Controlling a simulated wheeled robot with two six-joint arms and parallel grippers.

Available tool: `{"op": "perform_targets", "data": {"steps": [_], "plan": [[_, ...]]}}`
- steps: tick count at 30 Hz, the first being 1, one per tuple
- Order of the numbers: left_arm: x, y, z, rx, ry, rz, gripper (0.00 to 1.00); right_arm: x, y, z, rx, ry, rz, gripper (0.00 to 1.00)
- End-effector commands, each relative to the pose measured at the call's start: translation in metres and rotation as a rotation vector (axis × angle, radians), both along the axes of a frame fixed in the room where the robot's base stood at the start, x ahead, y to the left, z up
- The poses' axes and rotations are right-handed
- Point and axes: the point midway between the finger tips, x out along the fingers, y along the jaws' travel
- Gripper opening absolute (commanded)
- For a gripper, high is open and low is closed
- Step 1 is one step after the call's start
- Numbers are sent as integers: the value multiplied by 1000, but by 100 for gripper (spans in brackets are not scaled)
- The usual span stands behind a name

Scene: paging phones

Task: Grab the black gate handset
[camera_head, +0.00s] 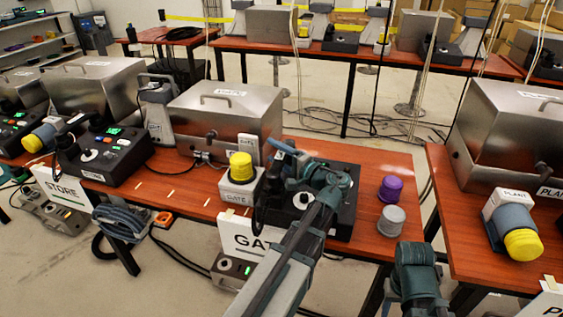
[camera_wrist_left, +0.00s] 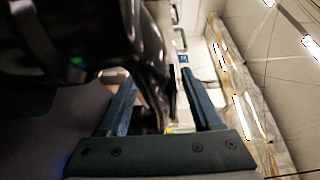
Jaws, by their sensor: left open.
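The black gate handset (camera_head: 262,198) shows as a dark, narrow shape at the left side of the black gate console (camera_head: 341,218), partly hidden by my left gripper. My left gripper (camera_head: 277,160) is open over the console's left side, by the upper part of the handset. In the left wrist view the two blue fingers (camera_wrist_left: 163,105) stand apart. A large, dark, curved body, apparently the handset (camera_wrist_left: 150,50), fills the upper left and reaches between them; contact cannot be told.
A yellow-topped box (camera_head: 240,168) stands left of the console, with a steel case (camera_head: 225,118) behind. Purple (camera_head: 390,189) and grey (camera_head: 391,221) knobs stand to the right. A GATE sign (camera_head: 240,236) hangs in front. The table's right end is mostly clear.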

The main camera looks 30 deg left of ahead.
Motion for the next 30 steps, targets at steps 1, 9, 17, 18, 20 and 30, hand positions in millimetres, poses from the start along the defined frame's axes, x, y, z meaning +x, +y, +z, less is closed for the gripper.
{"op": "perform_targets", "data": {"steps": [1,9,17,18,20,30], "plan": [[1,4,0,0,0,0,66,0,0,0,0,0,0,50],[2,5,0,0,0,-1,66,0,0,0,0,0,0,50],[1,5,0,0,0,-1,21,0,0,0,0,0,0,50],[1,5,0,0,0,-1,14,0,0,0,0,0,0,50],[1,5,0,0,0,-1,3,0,0,0,0,0,0,50],[1,5,0,0,0,-1,0,0,0,0,0,0,0,50]]}}
